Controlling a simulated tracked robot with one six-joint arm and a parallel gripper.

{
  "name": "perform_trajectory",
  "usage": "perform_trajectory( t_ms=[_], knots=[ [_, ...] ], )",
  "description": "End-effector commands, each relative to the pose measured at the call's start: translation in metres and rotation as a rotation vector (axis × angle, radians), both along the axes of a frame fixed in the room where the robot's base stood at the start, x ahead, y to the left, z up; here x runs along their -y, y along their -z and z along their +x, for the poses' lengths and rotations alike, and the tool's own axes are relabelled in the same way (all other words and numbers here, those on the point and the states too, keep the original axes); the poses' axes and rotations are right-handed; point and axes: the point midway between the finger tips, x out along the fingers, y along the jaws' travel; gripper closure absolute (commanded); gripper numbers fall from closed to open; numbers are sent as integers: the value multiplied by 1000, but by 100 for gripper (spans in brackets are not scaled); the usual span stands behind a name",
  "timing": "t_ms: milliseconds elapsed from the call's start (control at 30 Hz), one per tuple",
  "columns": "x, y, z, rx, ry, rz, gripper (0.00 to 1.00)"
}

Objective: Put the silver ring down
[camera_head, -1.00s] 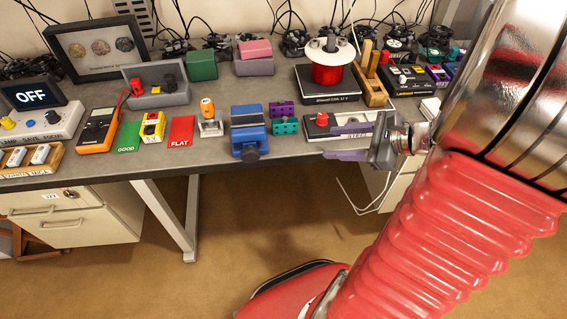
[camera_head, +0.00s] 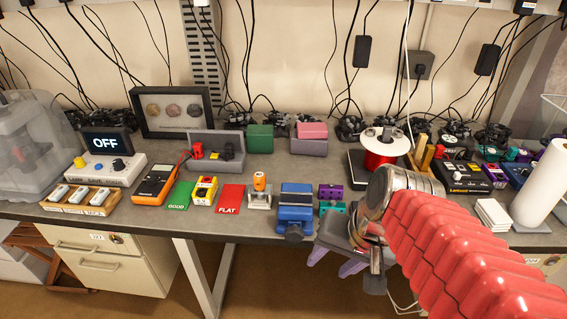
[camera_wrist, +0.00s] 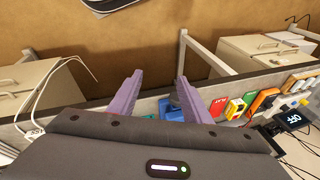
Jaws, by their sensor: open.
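I cannot make out a silver ring in either view. My gripper (camera_head: 334,262) is at the bench's front edge, right of the blue vise (camera_head: 296,205), with its purple fingers pointing down in the head view. In the wrist view the two fingers (camera_wrist: 160,78) stand apart with a clear gap, and nothing shows held between them. Part of the blue vise (camera_wrist: 173,108) shows beyond that gap. My arm and gripper hide part of the bench behind them in the head view.
The grey bench (camera_head: 245,228) holds a green card (camera_head: 179,196), a red card (camera_head: 230,198), a multimeter (camera_head: 156,183), a red wire spool (camera_head: 384,150) and a paper-towel roll (camera_head: 541,185). Drawers (camera_head: 105,262) stand below. Open floor (camera_wrist: 150,30) lies before the bench.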

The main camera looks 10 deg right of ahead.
Motion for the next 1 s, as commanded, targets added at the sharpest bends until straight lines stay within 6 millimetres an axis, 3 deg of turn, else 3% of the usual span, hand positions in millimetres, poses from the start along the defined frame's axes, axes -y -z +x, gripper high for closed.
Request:
perform_trajectory(
  t_ms=[200,367,1000],
  knots=[
    [-13,-26,-6,138,-273,-222,56],
    [-16,-39,-8,203,-387,-320,56],
    [-16,-42,-8,216,-408,-341,56]
  ],
)
